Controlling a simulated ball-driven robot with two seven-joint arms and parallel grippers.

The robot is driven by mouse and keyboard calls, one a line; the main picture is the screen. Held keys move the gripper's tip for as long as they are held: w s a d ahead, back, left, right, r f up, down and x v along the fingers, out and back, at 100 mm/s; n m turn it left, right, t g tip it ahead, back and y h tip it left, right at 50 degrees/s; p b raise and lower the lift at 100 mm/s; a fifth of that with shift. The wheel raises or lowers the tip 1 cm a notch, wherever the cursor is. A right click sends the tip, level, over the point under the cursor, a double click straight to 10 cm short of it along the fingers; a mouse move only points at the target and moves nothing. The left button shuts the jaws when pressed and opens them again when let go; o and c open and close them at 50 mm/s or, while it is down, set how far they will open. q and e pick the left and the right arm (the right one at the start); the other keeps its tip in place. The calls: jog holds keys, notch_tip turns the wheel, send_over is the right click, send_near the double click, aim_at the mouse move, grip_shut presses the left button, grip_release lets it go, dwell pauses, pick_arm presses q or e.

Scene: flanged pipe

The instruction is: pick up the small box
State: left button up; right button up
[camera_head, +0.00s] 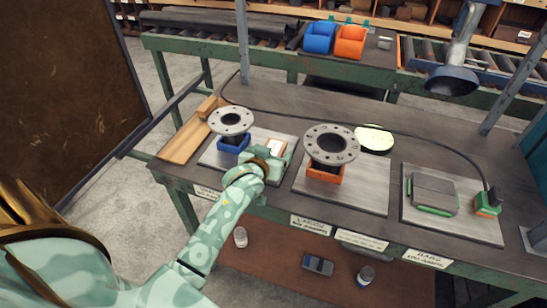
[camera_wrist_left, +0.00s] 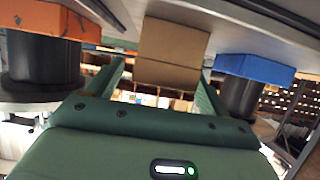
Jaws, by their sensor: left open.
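The small box (camera_head: 277,146) stands on a metal plate between the two pipe flanges. It has brown cardboard sides and a pale top. In the left wrist view the box (camera_wrist_left: 172,52) is upside down and sits in line with the gap between my fingers. My left gripper (camera_head: 264,157) is open, low over the plate at the near side of the box, and hides part of it. Its green fingers also show in the left wrist view (camera_wrist_left: 161,78), one on each side of the box. I cannot tell how deep the box sits between them. My right gripper is not in view.
A smaller flanged pipe (camera_head: 231,121) on a blue support (camera_head: 233,145) stands left of the gripper. A larger flanged pipe (camera_head: 331,145) on an orange support (camera_head: 325,174) stands right. A wooden tray (camera_head: 183,142) lies far left. A grey-green device (camera_head: 432,193) is at the right.

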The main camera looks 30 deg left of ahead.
aim_at(274, 147)
pick_arm(q)
jog(key=b+x, duration=0.1)
jog(key=x, duration=0.2)
jog(key=shift+w+a+f, duration=0.1)
jog(key=shift+w+f, duration=0.05)
jog(key=c, duration=1.3)
jog(key=shift+o, duration=0.2)
jog(key=shift+r, duration=0.2)
